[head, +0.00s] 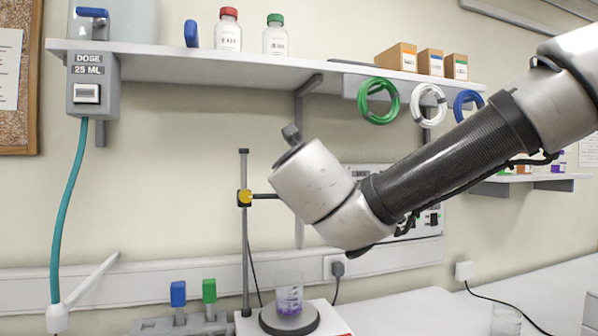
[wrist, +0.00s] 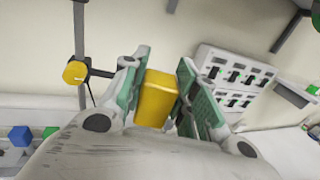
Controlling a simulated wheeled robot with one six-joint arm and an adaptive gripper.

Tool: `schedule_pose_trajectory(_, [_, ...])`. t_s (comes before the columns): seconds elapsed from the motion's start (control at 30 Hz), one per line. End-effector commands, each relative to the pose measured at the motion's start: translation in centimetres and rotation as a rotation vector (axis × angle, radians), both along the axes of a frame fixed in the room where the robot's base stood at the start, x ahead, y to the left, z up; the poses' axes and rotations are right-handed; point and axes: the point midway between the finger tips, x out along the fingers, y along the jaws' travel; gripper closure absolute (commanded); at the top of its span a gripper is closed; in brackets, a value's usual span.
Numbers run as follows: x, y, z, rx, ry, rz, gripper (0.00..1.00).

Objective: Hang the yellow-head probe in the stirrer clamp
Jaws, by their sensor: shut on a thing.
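My gripper (wrist: 162,62) is shut on the yellow probe head (wrist: 157,98), a yellow block between its green-lined fingers in the wrist view. The probe's lower part is hidden. In the head view my gripper and the probe are hidden behind my arm. The stirrer clamp (head: 244,198) has a yellow knob on an upright rod, with a dark bar reaching right behind my arm. The clamp also shows in the wrist view (wrist: 76,72), left of the gripper and apart from it. Below it, a beaker (head: 289,294) with purple liquid stands on the stirrer plate (head: 306,325).
A blue-head probe (head: 178,293) and a green-head probe (head: 209,290) stand in a rack (head: 150,327) left of the stirrer. A wall shelf (head: 240,62) with bottles and boxes runs above. A switch panel (wrist: 238,78) is behind the gripper. An empty glass (head: 506,320) stands at right.

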Motion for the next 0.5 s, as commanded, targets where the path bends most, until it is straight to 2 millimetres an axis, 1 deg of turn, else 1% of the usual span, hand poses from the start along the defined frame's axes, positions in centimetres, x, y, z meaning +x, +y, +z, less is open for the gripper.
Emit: schedule_pose_trajectory(0.5, [3.9,1.1,-0.2,-0.001,0.001,-0.001,1.00])
